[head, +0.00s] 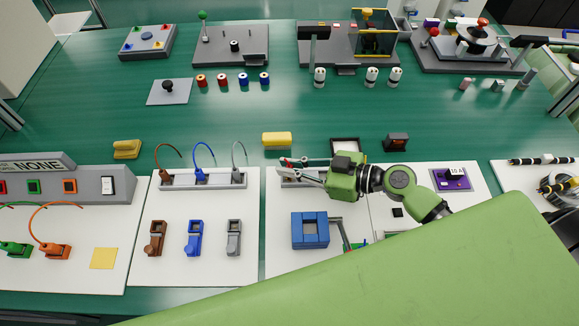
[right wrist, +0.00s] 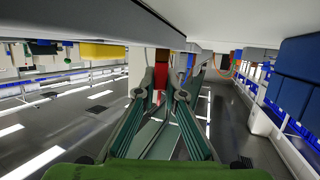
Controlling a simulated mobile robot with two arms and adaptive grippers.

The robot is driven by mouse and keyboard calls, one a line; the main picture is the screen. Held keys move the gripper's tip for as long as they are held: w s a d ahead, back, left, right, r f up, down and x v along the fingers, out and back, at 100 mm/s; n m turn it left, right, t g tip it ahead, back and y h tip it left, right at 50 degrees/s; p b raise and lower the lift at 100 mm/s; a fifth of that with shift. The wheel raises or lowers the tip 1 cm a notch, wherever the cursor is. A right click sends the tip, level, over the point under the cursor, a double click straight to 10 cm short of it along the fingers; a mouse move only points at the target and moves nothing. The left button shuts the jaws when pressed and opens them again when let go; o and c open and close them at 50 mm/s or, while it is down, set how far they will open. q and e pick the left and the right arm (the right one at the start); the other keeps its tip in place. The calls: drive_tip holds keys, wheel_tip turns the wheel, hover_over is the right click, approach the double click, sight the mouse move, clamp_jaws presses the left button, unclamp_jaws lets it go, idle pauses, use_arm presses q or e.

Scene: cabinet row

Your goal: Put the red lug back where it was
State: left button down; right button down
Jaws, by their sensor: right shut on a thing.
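My right gripper (head: 284,170) reaches left over the white board with the blue block. Its fingers are shut on the red lug (right wrist: 162,62), a small red piece at the fingertips in the right wrist view. In the head view only a bit of red shows there, and the fingers hide most of it. A grey holder (head: 291,183) lies under and beside the fingers at the board's back edge. I cannot tell whether the lug touches it. My left gripper is not in view.
A blue block (head: 310,230) stands in front of the right gripper. A yellow block (head: 277,139) lies just behind it. To the left, a grey rack (head: 202,179) holds brown, blue and grey cable ends. A dark-framed tray (head: 345,145) stands behind the gripper.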

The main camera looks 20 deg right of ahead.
drive_tip(key=shift+s+f, duration=0.15)
drive_tip(key=shift+f, duration=0.15)
